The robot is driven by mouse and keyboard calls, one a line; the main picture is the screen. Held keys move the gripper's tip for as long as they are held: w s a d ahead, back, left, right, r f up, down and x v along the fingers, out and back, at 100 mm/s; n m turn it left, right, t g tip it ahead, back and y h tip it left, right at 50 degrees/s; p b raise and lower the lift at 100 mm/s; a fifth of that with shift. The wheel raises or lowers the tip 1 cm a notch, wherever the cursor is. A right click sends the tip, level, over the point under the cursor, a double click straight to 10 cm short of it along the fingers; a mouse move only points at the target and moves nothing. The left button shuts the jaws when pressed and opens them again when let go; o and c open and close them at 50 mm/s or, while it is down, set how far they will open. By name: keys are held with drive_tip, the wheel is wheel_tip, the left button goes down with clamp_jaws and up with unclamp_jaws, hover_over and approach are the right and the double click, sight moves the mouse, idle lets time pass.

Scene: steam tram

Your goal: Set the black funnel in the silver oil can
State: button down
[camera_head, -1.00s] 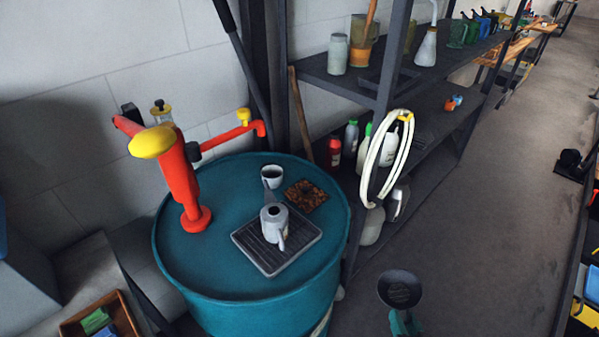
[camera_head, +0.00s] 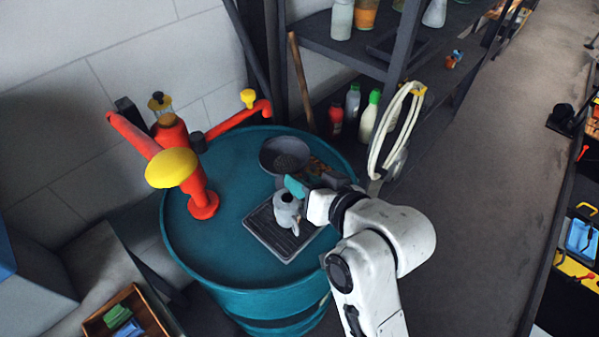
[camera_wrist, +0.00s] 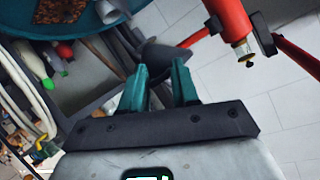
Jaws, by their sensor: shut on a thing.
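The black funnel (camera_head: 288,150) is in my gripper (camera_head: 297,186), mouth up, above the back of the teal drum in the head view. My gripper's teal fingers are shut on it. In the wrist view the dark funnel (camera_wrist: 163,53) shows between the fingertips (camera_wrist: 160,70). The silver oil can (camera_head: 286,212) stands upright on the grey ribbed tray (camera_head: 262,232), just below and in front of the gripper. The can's right side is partly covered by my arm. The funnel appears apart from the can; its lower end is hidden.
The teal drum (camera_head: 215,255) carries a red pump (camera_head: 203,200) with a yellow knob (camera_head: 171,168) at left. A brown patterned piece (camera_head: 318,165) lies behind my gripper, partly hidden. A shelf rack with bottles (camera_head: 369,115) and a hanging white hose loop (camera_head: 398,125) stands at right.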

wheel_tip(320, 180, down, 7)
drive_tip(key=b, duration=0.4)
drive_tip(key=shift+r, duration=0.2)
idle(0.3)
drive_tip(key=shift+s+a+p, duration=0.25)
drive_tip(key=shift+p, duration=0.1)
idle(1.7)
drive_tip(key=shift+s+a+f+b, duration=0.1)
drive_tip(key=shift+f+b, duration=0.55)
drive_tip(key=shift+f, duration=0.7)
idle(0.6)
drive_tip(key=c, duration=0.8)
unclamp_jaws()
drive_tip(key=shift+r, duration=0.1)
drive_tip(key=shift+r+p+v, duration=0.25)
drive_tip(key=shift+p+v, duration=0.75)
drive_tip(key=shift+v, duration=0.35)
drive_tip(key=shift+r+p+v, duration=0.2)
drive_tip(key=shift+p+v, duration=0.75)
drive_tip(key=shift+v, duration=0.4)
